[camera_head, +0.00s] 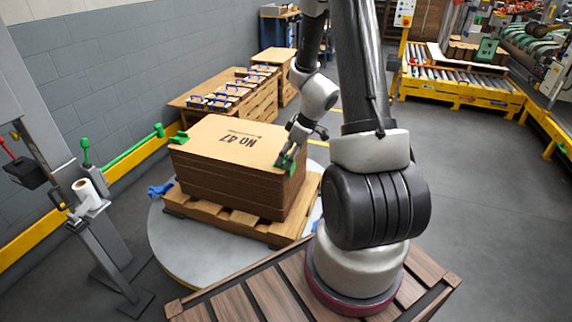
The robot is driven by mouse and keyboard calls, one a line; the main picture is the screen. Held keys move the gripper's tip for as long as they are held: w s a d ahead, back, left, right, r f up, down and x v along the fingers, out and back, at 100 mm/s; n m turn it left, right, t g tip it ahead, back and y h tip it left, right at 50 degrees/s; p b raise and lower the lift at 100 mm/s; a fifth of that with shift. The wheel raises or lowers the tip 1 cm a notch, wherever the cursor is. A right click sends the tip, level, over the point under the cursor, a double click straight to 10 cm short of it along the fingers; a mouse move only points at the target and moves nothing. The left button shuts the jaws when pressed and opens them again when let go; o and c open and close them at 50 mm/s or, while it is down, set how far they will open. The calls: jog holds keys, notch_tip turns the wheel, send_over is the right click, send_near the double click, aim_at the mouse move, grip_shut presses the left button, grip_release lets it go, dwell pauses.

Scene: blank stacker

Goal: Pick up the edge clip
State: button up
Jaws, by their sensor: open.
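A stack of brown cardboard sheets (230,178) marked "NO 47" stands on a wooden pallet. A green edge clip (289,166) sits at the stack's top right corner. Another green piece (178,137) sits at its top left corner. My gripper (288,155) points down at the right clip, with its fingers open beside or around it. Whether the fingers touch the clip is too small to tell. The fingers partly hide this clip.
The pallet (185,204) rests on a round grey turntable (172,252). A grey post with a white roll (86,192) stands at left. A wooden bench (188,101) with several blue-handled items is behind the stack. The grey floor at right is clear.

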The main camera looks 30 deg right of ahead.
jog(key=shift+x, duration=0.75)
jog(key=c, duration=1)
jog(key=shift+r, duration=0.1)
jog(key=shift+c, duration=0.2)
